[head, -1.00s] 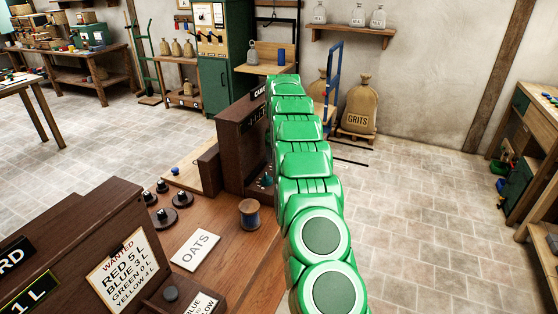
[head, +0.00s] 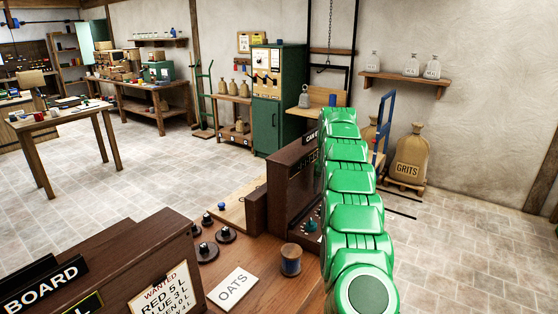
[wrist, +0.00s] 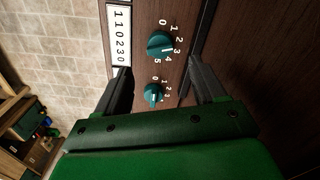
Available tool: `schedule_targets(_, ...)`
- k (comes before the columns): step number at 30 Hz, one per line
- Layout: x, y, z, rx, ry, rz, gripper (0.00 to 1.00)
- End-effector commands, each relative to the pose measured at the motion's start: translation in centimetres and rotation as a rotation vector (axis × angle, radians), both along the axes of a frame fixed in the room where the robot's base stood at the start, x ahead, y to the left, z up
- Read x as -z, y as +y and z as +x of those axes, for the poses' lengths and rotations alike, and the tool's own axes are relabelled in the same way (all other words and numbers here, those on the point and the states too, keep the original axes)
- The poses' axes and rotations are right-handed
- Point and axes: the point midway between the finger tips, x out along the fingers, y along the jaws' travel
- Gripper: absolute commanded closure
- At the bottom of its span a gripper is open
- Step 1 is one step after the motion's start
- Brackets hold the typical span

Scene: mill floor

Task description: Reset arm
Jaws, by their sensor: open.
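My green arm (head: 352,205) stretches away over the right end of the wooden bench, toward a dark wooden cabinet (head: 292,172); my gripper's end is hidden there. In the wrist view my gripper (wrist: 158,72) is open, its two dark fingers apart, with nothing seen held between them. It faces a dark brown panel with a larger teal knob (wrist: 159,44) and a smaller teal knob (wrist: 153,95), both in the space between the fingers. Whether the fingers touch the panel cannot be told. A plate reading 110230 (wrist: 120,33) is beside the larger knob.
A spool (head: 291,261), an OATS card (head: 233,289) and several dark knobs (head: 204,251) are on the bench beside my arm. A grits sack (head: 410,160) and a blue hand truck (head: 384,125) stand behind. The stone floor (head: 130,180) at left is open.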

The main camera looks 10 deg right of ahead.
Motion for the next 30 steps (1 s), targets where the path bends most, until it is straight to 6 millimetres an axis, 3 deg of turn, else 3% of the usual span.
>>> schedule_targets(5,-0.7,0.6,-0.6,-0.012,0.004,0.005,0.30)
schedule_targets(17,-4.7,3.6,-4.0,-0.072,0.011,0.020,0.30)
schedule_targets(30,-8.7,7.5,-9.7,-0.145,0.030,0.036,0.30)
